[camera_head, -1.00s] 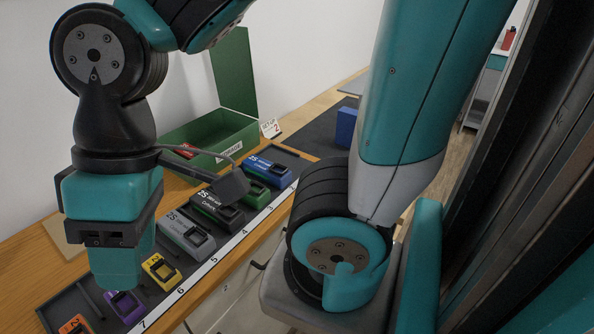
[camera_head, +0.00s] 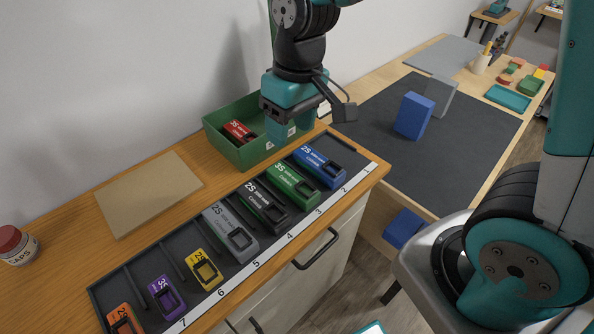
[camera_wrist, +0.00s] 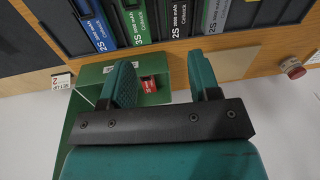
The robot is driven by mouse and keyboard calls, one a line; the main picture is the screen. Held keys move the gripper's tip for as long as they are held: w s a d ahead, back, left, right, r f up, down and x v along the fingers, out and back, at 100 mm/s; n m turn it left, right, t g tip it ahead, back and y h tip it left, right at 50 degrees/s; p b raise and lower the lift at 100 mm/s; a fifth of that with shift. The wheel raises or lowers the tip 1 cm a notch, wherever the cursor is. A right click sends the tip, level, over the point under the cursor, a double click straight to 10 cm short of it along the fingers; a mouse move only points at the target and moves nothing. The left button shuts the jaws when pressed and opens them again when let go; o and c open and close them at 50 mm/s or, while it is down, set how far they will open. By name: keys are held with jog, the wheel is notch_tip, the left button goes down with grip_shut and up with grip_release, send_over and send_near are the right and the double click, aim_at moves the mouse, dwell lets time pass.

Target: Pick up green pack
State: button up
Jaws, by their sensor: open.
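The green pack (camera_head: 293,184), marked 3S, lies in the dark tray between the blue pack (camera_head: 319,166) and the black pack (camera_head: 265,206). It also shows at the top of the wrist view (camera_wrist: 132,20). My gripper (camera_head: 287,138) is above the front part of the green box, behind the green pack and apart from it. In the wrist view my gripper (camera_wrist: 163,80) has its two teal fingers spread, with nothing held between them.
The tray also holds grey (camera_head: 230,232), yellow (camera_head: 204,269), purple (camera_head: 166,296) and orange packs. The open green box (camera_head: 243,154) holds a red pack (camera_head: 238,131). A blue block (camera_head: 413,115) stands on the dark mat. A brown board (camera_head: 149,193) lies at left.

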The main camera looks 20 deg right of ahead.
jog(key=h+p, duration=0.1)
send_over(292, 180)
notch_tip(292, 180, down, 3)
jog(key=shift+m, duration=0.4)
notch_tip(292, 180, down, 11)
jog(key=p, duration=0.2)
jog(key=shift+w+r+p, duration=0.1)
jog(key=shift+w+p, duration=0.05)
jog(key=shift+p, duration=0.25)
jog(key=shift+s+f+p, duration=0.15)
jog(key=shift+f+p, duration=0.55)
jog(key=shift+f, duration=0.9)
jog(key=shift+s+f+p, duration=0.1)
jog(key=shift+f+p, duration=0.55)
jog(key=shift+f, duration=0.9)
jog(key=c, duration=0.8)
jog(key=shift+o, duration=0.2)
jog(key=shift+r, duration=0.15)
